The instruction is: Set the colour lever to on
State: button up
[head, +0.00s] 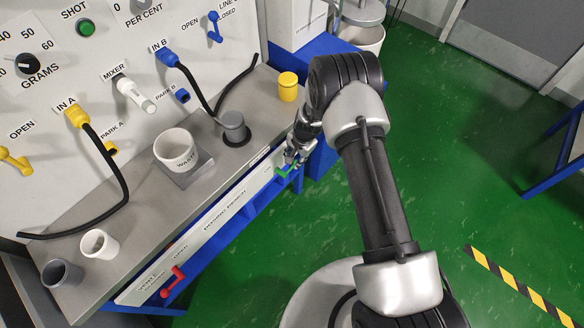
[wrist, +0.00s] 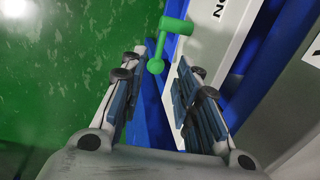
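A green lever (head: 284,171) sits on the front panel of the bench, at its right end. In the wrist view the lever (wrist: 172,30) has a hub at the panel and an arm with a round knob pointing down toward my gripper. My gripper (wrist: 155,76) is open, with the knob showing between its two fingertips; I cannot tell if they touch it. In the head view my gripper (head: 296,154) is right by the green lever and partly covers it. Part of a label, apparently "ON" (wrist: 221,13), shows beside the hub. I cannot read a "colour" label.
A red lever (head: 174,281) is at the panel's left end. On the bench (head: 140,200) stand a white waste cup (head: 176,149), a grey cup (head: 235,127), a yellow cup (head: 288,87) and two cups at the left. Green floor (head: 450,150) lies open to the right.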

aim_at(291, 168)
jog(key=f, duration=0.2)
jog(key=a+f+b, duration=0.1)
jog(key=f, duration=0.2)
jog(key=w+f+b, duration=0.1)
jog(key=f, duration=0.2)
jog(key=shift+a+f, duration=0.1)
jog(key=shift+a, duration=0.05)
grip_shut()
dwell(0.4)
